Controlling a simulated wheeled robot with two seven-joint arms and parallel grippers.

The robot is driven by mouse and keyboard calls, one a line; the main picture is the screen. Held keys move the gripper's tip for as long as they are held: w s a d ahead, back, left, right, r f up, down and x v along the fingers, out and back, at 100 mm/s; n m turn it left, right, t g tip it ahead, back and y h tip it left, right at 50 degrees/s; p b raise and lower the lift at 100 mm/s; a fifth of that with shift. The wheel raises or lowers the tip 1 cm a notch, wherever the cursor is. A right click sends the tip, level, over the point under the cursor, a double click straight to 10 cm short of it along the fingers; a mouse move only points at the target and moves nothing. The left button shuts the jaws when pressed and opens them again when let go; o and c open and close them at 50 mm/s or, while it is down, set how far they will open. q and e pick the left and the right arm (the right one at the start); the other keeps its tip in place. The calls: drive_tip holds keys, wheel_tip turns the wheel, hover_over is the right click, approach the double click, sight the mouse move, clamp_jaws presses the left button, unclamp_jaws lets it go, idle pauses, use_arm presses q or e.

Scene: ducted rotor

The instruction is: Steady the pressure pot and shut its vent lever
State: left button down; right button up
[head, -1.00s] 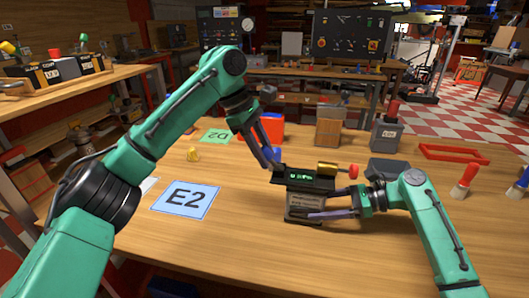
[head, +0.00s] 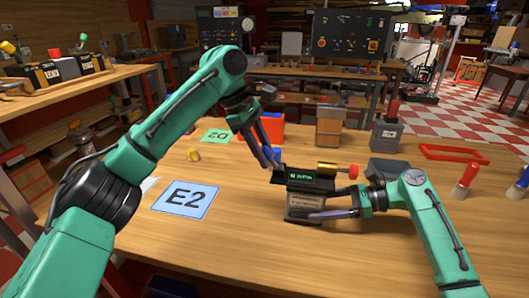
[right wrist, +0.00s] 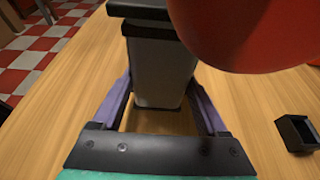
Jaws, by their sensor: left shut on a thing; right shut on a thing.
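The pressure pot (head: 303,202) stands upright on the wooden table, a pale labelled body with a black top, a small green-lit display (head: 298,176), a brass cylinder (head: 327,169) and a red knob (head: 353,172). My right gripper (head: 312,214) is shut on the pot's body from the right. In the right wrist view its purple fingers sit on both sides of the grey body (right wrist: 162,72), and the red knob (right wrist: 250,28) hides part of it. My left gripper (head: 272,162) is shut at the pot's left upper edge; the vent lever between its fingers is mostly hidden.
A blue E2 card (head: 186,201) and a green D2 card (head: 215,136) lie left. A yellow piece (head: 193,154), grey container (head: 387,136), dark box (head: 388,168), red frame (head: 455,152) and red-handled brush (head: 465,180) stand around. The table front is clear.

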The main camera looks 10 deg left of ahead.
sight(277, 163)
use_arm(q)
drive_tip(key=shift+d+r, duration=0.1)
drive_tip(key=d+y, duration=0.1)
drive_tip(key=y, duration=0.1)
drive_tip(key=d+r+y, duration=0.1)
drive_tip(key=y, duration=0.2)
drive_tip(key=shift+d, duration=0.2)
drive_tip(key=shift+d+y, duration=0.45)
drive_tip(key=shift+y, duration=0.55)
drive_tip(key=shift+d+y, duration=0.45)
drive_tip(key=shift+y, duration=0.55)
use_arm(e)
drive_tip(key=shift+r, duration=0.1)
use_arm(q)
drive_tip(key=c, duration=0.5)
unclamp_jaws()
drive_tip(key=shift+c, duration=0.2)
drive_tip(key=shift+a, duration=0.15)
